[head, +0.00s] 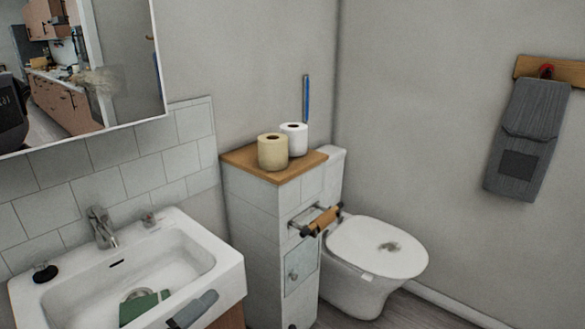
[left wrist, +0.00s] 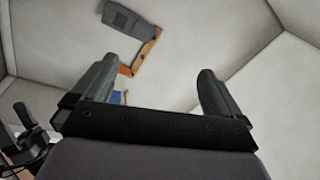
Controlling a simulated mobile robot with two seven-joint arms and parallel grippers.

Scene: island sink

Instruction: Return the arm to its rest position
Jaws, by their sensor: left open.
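My left gripper (left wrist: 158,75) shows in the left wrist view with its two grey fingers spread wide apart. I cannot make out my left arm in the head view.
A tiled cabinet (head: 255,235) carries two paper rolls (head: 272,152). A toilet (head: 375,250) and hanging grey towel (head: 527,140) are right.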

